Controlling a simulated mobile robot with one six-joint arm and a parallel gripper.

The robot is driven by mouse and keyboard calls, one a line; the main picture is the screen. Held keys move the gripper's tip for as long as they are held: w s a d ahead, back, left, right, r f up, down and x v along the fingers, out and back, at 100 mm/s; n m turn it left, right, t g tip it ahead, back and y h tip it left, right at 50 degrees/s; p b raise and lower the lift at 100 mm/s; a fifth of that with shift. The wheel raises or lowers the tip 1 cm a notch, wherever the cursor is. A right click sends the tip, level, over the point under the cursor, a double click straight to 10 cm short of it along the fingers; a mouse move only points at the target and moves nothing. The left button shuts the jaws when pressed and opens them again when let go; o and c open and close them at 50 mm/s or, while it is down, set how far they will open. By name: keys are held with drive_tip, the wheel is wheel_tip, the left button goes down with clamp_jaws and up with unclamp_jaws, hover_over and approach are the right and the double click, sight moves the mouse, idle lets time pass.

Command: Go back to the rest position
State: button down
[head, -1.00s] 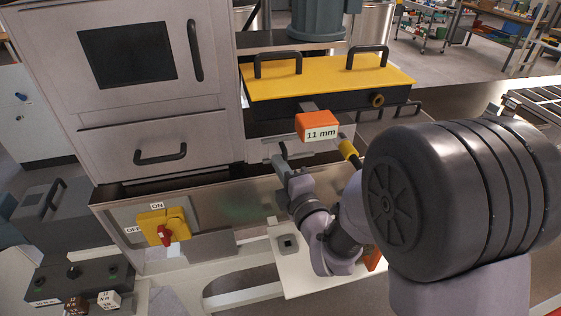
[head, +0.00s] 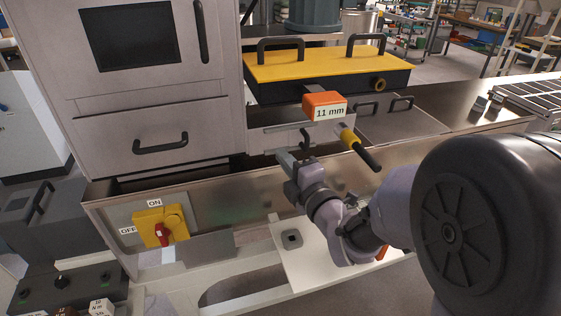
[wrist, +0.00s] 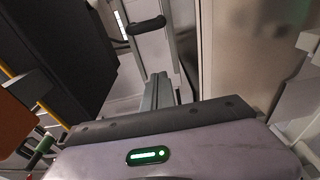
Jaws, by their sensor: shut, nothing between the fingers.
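My gripper (head: 284,158) is in the middle of the head view, in front of the metal machine housing. It is left of and below the orange block marked 11 mm (head: 324,106). Its fingers (wrist: 159,88) show in the wrist view as two narrow grey bars close together, shut and empty. A black handle (wrist: 147,26) lies beyond the fingertips there. I cannot tell whether they touch it. My arm reaches in from the right of the head view.
A yellow-and-black lever (head: 358,148) sticks out right of my gripper. The yellow-topped box (head: 315,66) is above. The red ON/OFF switch (head: 163,234) is at lower left. A white plate (head: 300,262) with a dark square fitting lies below my arm.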

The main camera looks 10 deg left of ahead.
drive_tip(key=s+d+r+m+h, duration=0.1)
drive_tip(key=s+d+m+h, duration=0.25)
drive_tip(key=d+m, duration=0.5)
drive_tip(key=s+d+r+m+h, duration=0.15)
drive_tip(key=d+m+h, duration=0.35)
drive_tip(key=d, duration=0.6)
drive_tip(key=s+d+f+m+g+h, duration=0.2)
drive_tip(key=s+d+f+m+g, duration=0.15)
drive_tip(key=s+d+m, duration=0.45)
drive_tip(key=s+a+m+g, duration=0.2)
drive_tip(key=s+m, duration=0.2)
drive_tip(key=s, duration=0.3)
drive_tip(key=s+a+m+g+y, duration=0.1)
drive_tip(key=s+a+m+g, duration=0.1)
drive_tip(key=s+m, duration=0.2)
drive_tip(key=s, duration=0.3)
drive_tip(key=shift+m+g, duration=0.35)
drive_tip(key=shift+f, duration=0.1)
